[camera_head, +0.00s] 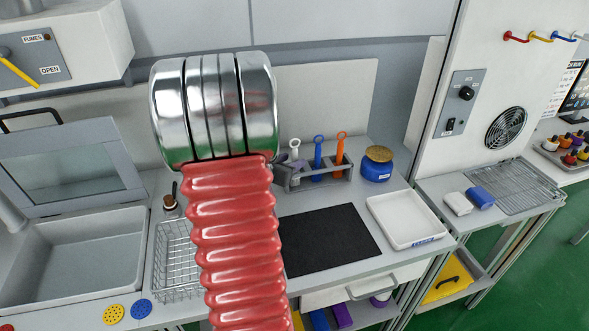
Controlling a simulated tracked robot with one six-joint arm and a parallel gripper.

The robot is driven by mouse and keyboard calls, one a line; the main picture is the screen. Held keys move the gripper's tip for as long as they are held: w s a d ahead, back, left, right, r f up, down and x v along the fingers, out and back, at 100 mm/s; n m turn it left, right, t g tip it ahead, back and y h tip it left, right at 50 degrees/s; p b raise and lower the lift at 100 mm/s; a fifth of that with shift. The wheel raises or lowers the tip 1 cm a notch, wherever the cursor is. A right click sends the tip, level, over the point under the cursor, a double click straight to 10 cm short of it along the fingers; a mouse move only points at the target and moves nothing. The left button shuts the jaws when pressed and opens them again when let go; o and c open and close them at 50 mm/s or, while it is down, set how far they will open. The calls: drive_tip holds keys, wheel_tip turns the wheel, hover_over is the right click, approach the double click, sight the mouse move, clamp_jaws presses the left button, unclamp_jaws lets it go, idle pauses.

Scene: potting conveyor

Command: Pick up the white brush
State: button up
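A white-handled tool with a ring at its top (295,147) stands in a small grey rack (318,183) on the counter, and appears to be the white brush. Its lower part is partly hidden in the rack, so I cannot make out bristles. A blue-handled tool (318,148) and an orange-handled tool (340,150) stand to its right in the same rack. My arm's red bellows and chrome rings fill the centre-left foreground, just left of the rack. My gripper's fingers do not show.
A blue jar with a brown top (377,166) stands right of the rack. A black mat (327,238) and a white tray (405,218) lie in front. A wire basket (175,262) and a sink (75,260) are at left. A tall white cabinet (470,95) rises at right.

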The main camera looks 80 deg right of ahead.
drive_tip(key=shift+x, duration=1.4)
drive_tip(key=shift+c, duration=0.3)
drive_tip(key=shift+r, duration=0.1)
clamp_jaws()
